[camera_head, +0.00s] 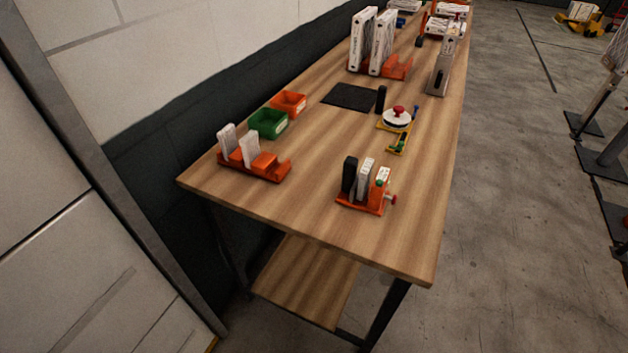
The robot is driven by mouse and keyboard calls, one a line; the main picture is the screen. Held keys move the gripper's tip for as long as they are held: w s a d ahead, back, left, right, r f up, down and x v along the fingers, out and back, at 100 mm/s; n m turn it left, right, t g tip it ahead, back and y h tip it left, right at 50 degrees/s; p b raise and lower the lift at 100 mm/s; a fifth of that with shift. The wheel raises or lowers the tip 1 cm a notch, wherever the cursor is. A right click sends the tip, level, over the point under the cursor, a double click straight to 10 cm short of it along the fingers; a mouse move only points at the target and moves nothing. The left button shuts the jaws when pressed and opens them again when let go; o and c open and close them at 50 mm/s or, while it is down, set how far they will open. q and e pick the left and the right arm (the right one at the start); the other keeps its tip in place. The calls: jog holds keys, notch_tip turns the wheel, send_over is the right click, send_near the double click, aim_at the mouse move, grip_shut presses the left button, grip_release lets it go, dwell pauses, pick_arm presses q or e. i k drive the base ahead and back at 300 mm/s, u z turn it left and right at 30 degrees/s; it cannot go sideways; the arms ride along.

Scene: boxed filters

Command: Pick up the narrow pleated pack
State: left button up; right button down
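Several upright packs stand in orange holders on the wooden table (320,195). The near left holder (262,177) carries a white pack (228,138) and a second white pack (250,149). The near front holder (361,206) carries a black pack (349,173), a slim white pack (365,177) and a white pack with coloured marks (382,183). Pleats are too small to make out, so I cannot tell which is the narrow pleated pack. Neither of my grippers is in view.
Green (268,123) and orange (290,102) bins stand by the wall edge. A black mat (351,97), a white round item with a red knob (397,117) and tall white boxes (382,44) stand farther back. The table's front is clear; a lower shelf (305,283) is empty.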

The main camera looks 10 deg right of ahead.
aim_at(365, 173)
jog(key=u, duration=1.4)
jog(key=k, duration=2.3)
jog(key=z, duration=1.05)
jog(key=i, duration=1)
jog(key=u, duration=0.05)
